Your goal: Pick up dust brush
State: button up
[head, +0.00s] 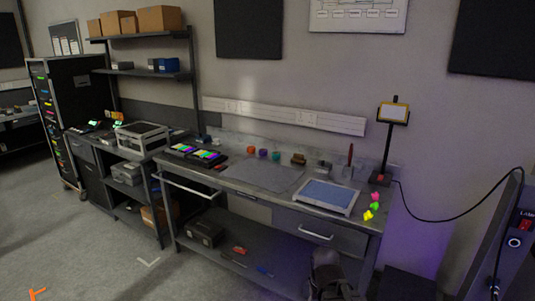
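A small brown block-shaped object (298,159), which may be the dust brush, sits toward the back of the grey workbench (262,178). It is too small to make out bristles. A thin dark red upright item (349,160) stands to its right, near the back edge. My gripper (327,262) appears as a dark shape at the bottom of the head view, in front of the bench and well apart from the brown object. Its fingers cannot be made out, nor whether it is open or holds anything.
A blue-topped tray (328,196) lies at the bench's right front, beside bright pink and yellow pieces (371,206). A lamp-like stand (390,130) rises behind them. Colourful pads (197,154) lie left. A lower shelf (225,248) holds a dark case.

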aim_at(296, 158)
jog(key=i, duration=1.55)
jog(key=z, duration=1.25)
jog(key=k, duration=0.1)
jog(key=u, duration=3.55)
jog(key=i, duration=0.55)
jog(key=z, duration=0.05)
